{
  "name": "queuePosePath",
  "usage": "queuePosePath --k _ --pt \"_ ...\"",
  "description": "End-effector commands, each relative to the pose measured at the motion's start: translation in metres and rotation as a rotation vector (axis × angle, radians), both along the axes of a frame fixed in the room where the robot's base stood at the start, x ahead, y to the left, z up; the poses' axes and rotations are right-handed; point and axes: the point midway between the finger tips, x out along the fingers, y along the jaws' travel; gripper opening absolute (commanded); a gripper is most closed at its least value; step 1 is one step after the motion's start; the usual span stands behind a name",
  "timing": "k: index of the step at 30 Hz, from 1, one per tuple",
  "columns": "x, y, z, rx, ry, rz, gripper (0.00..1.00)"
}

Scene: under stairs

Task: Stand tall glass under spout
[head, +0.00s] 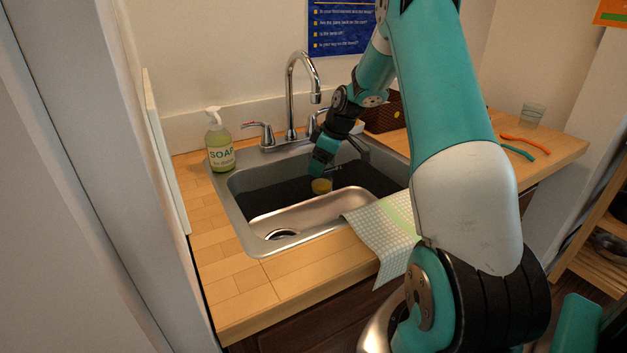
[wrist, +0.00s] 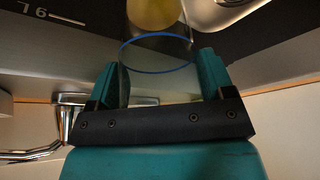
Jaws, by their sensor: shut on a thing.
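My gripper (head: 320,172) reaches down into the sink, to the right of the tap spout (head: 315,97) and below its height. In the wrist view my gripper (wrist: 160,82) is shut on a clear glass (wrist: 162,88) with a blue ring around it. The glass sits between the two teal fingers. A yellow round thing (wrist: 153,12) shows at the far end of the glass; I cannot tell whether it is inside or beyond it. The yellow thing also shows just below my gripper in the head view (head: 321,186). The glass itself is hard to make out there.
The steel sink (head: 234,215) has a dark section behind a bright steel one. A soap bottle (head: 219,145) stands at its left rear corner. A checked cloth (head: 377,226) hangs over the front right edge.

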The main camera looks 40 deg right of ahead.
Motion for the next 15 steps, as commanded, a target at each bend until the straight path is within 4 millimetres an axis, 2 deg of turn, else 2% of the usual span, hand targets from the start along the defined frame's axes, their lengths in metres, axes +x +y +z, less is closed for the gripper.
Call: queuePosePath --k 5,15 --pt "0.017 0.011 0.001 0.000 -0.001 0.003 0.32" --pt "0.015 0.009 -0.032 0.001 0.000 0.000 0.32"
